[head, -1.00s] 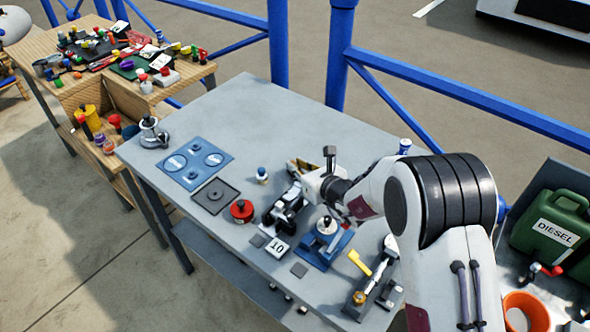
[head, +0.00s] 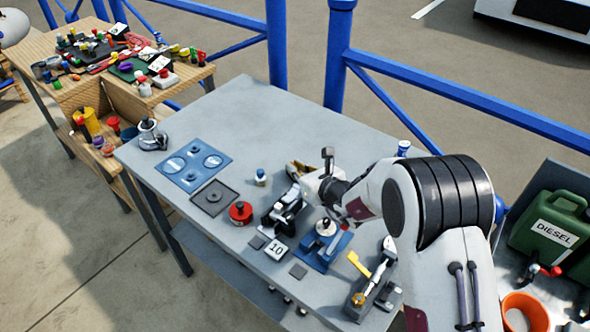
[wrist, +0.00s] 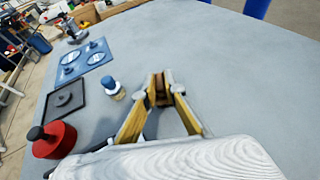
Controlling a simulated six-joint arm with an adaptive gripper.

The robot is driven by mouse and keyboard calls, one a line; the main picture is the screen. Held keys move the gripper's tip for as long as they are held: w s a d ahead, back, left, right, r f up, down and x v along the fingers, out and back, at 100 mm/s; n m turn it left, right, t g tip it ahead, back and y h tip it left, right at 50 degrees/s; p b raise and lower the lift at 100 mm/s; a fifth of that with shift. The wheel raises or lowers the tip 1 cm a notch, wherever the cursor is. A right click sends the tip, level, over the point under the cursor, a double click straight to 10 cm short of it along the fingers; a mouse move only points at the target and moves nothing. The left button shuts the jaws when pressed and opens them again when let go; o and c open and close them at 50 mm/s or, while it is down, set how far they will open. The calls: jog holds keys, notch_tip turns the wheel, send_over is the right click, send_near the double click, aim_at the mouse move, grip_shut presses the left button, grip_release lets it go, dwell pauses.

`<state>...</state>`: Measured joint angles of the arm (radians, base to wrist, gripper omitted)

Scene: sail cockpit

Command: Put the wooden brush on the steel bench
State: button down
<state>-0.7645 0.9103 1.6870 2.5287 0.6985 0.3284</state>
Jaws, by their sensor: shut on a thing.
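The steel bench (head: 262,113) is the grey table in the middle of the head view. Its bare top (wrist: 240,60) fills much of the wrist view. My gripper (wrist: 161,84) is shut on a small brown thing, taken to be the wooden brush (wrist: 161,92), between its fingertips. In the head view my gripper (head: 298,170) is over the bench top, right of a small blue-capped bottle (head: 261,177). The brush is mostly hidden by the fingers. I cannot tell whether it touches the bench.
A blue panel (head: 193,165), dark square tray (head: 214,197), red round item (head: 241,211), black device (head: 285,213) and blue-based fixture (head: 322,246) stand along the front. The bench's back middle is clear. Blue rails (head: 450,85) run behind. A wooden table (head: 180,77) stands left.

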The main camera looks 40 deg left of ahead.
jog(key=shift+r, duration=0.1)
notch_tip(320, 180, up, 10)
dwell(0.7)
dwell(0.9)
jog(key=w+d+m+t+h, duration=0.2)
jog(key=w+d, duration=0.2)
jog(key=d, duration=0.7)
jog(key=w+d+m+t+h, duration=0.1)
jog(key=w+d+m+t, duration=0.15)
jog(key=d, duration=0.85)
jog(key=w+d+m+t+h, duration=0.15)
jog(key=w+d, duration=0.35)
jog(key=d, duration=0.6)
jog(key=d+r+m+t+h, duration=0.1)
jog(key=d+m+h, duration=0.2)
jog(key=d, duration=1.4)
jog(key=d+r+m+t+h, duration=0.1)
jog(key=d+m+h, duration=0.3)
jog(key=d, duration=1.3)
jog(key=shift+s+r+h, duration=0.35)
jog(key=shift+r+h, duration=0.2)
jog(key=shift+r, duration=0.2)
